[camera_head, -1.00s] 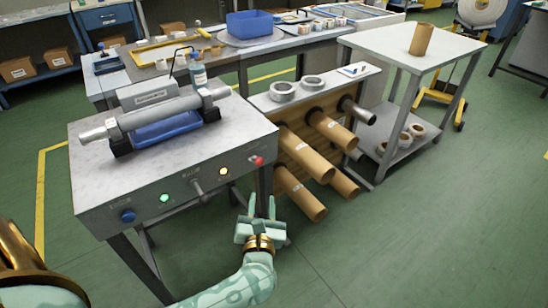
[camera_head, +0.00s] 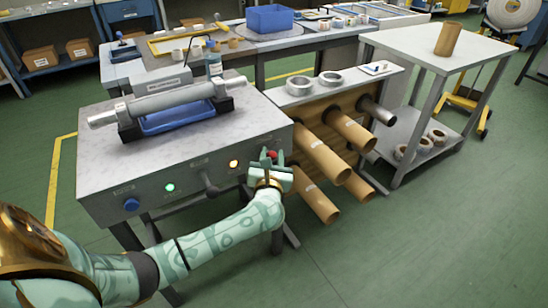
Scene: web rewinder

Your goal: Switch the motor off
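The web rewinder (camera_head: 95,165) is a grey bench-like machine with a silver roller (camera_head: 168,102) on top. Its front panel carries a blue knob (camera_head: 131,204), a lit green lamp (camera_head: 169,188), a dark lever (camera_head: 210,187), a lit amber lamp (camera_head: 233,163) and a red button (camera_head: 271,154) at the right end. My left gripper (camera_head: 272,158) is at that right end, fingers pointing at the panel. Its fingers look apart, with the red button showing between their tips. Whether they touch it cannot be told. My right gripper is out of view.
Several brown cardboard tubes (camera_head: 318,159) stick out from a rack just right of my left gripper. A white table (camera_head: 410,48) with a tube on it stands further right. The green floor in front is clear.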

